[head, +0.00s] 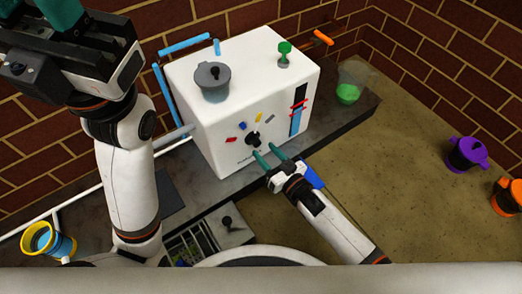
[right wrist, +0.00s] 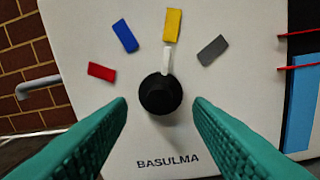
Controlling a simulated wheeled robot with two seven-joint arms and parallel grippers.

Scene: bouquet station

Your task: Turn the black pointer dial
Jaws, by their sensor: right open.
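The black pointer dial (head: 253,139) is on the front of a white box-shaped machine (head: 190,122). In the right wrist view the dial (right wrist: 160,95) has a white pointer aimed up at the yellow mark (right wrist: 172,25). Red, blue and grey marks lie along the same arc. My right gripper (head: 263,150) is open in front of the panel. Its teal fingertips appear on either side of the dial in the wrist view, with visible gaps; I cannot tell its exact depth. My left gripper (head: 42,18) is at the top left, fingers apart, partly cut off by the frame.
A grey lidded pot (head: 212,84) and a green knob (head: 284,54) are on the machine's top. A slider with red pointers (head: 297,108) is right of the dial. A green-filled container (head: 349,88) stands to the right. Purple (head: 466,154) and orange (head: 507,197) cups are farther right.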

